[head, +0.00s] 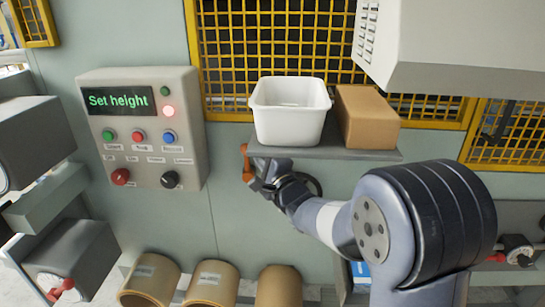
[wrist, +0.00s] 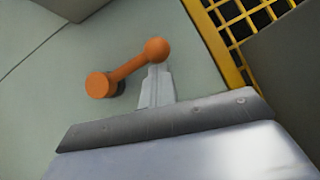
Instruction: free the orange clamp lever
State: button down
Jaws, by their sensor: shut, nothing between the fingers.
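The orange clamp lever (head: 247,166) is on the pale green machine front, just left of the shelf and partly behind my gripper in the head view. In the wrist view the lever (wrist: 127,69) runs from a round pivot at the lower left up to a ball end at the upper right. My gripper (head: 259,180) is shut and empty. In the wrist view its fingertips (wrist: 157,72) are right below the ball end. I cannot tell whether they touch it.
A grey shelf (head: 365,155) holds a white bin (head: 290,122) and a brown box (head: 367,118). A control panel (head: 143,95) reads "Set height" with a red light lit. Brown rolls (head: 213,283) lie below. Yellow mesh (head: 225,70) stands behind.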

jog(key=shift+w+a+n+g+h+p, duration=0.1)
jog(key=shift+a+n+g+h+p, duration=0.15)
jog(key=shift+a+n+g+p, duration=0.65)
jog(key=shift+s+a+n+t+h+p, duration=0.1)
jog(key=shift+a+n+h+p, duration=0.35)
jog(key=shift+a, duration=0.95)
jog(key=shift+w+a+n+g+h+p, duration=0.1)
jog(key=shift+a+n+g+p, duration=0.35)
jog(key=shift+a+n, duration=0.55)
jog(key=shift+a, duration=0.2)
jog(key=b+v, duration=0.2)
jog(key=v, duration=0.9)
jog(key=shift+w+r+m, duration=0.1)
jog(key=shift+w+m, duration=0.1)
jog(key=shift+m, duration=0.05)
